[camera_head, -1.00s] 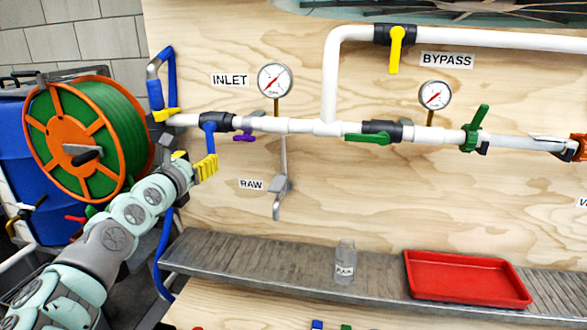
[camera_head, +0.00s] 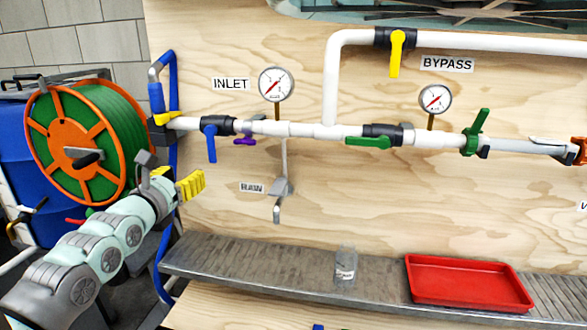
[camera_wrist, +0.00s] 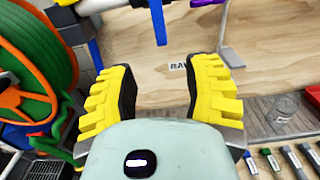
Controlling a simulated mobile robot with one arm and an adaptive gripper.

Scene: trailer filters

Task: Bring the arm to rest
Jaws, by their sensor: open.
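My gripper (camera_head: 176,182) has yellow ridged fingers and is on the left of the head view, in front of the plywood panel. It is just below the blue valve handle (camera_head: 211,143) on the white inlet pipe and apart from it. In the wrist view my gripper (camera_wrist: 160,90) is open, with nothing between its fingers. The blue handle also shows in the wrist view (camera_wrist: 158,22), hanging down above the gap. My arm reaches up from the lower left.
A green hose reel (camera_head: 75,145) and a blue barrel (camera_head: 40,215) stand close on the left. A blue hose (camera_head: 166,250) hangs beside my arm. A grey shelf (camera_head: 220,262) holds a glass jar (camera_head: 345,265) and a red tray (camera_head: 465,280). A sampling tap (camera_head: 279,195) sticks out right of my gripper.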

